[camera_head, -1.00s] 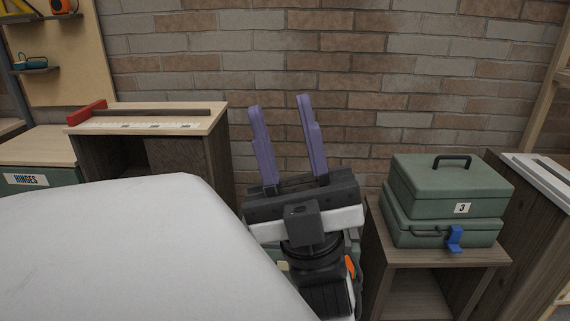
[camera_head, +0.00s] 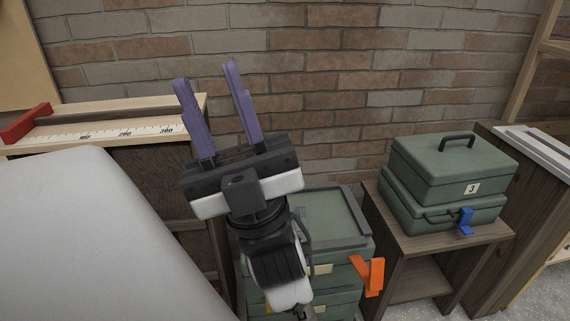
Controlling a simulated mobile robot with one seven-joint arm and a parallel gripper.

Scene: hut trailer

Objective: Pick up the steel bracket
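I cannot make out a steel bracket for certain in this view. My gripper (camera_head: 207,74) points up in front of the brick wall. Its two purple fingers are apart with nothing between them. My arm and the large pale part at the lower left hide some of the scene behind them.
A green drawer unit (camera_head: 335,217) with an orange piece (camera_head: 371,276) stands behind my arm. Right of it, two stacked green cases (camera_head: 452,165) with a blue clip (camera_head: 465,219) sit on a small wooden stand (camera_head: 430,243). A wooden cabinet with a ruler (camera_head: 125,132) stands left.

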